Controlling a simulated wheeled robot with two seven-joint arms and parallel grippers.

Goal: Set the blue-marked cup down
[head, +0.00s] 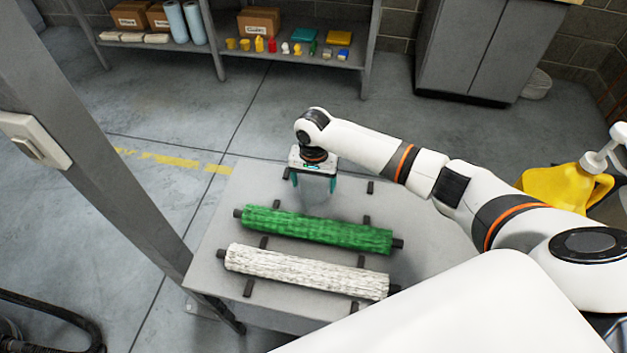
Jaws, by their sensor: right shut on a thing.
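My right gripper (313,177) points down over the far part of the grey table (245,180), beyond the green roller. Its teal fingers are shut on a faint grey, see-through shape (318,187), which looks like a cup. I cannot make out a blue mark on it. I cannot tell whether its bottom touches the tabletop. My left gripper is not in view.
A green roller (318,229) and a white roller (305,271) lie across dark supports nearer me. A yellow pump jug (560,188) stands at right. A shelf (290,53) is at the back.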

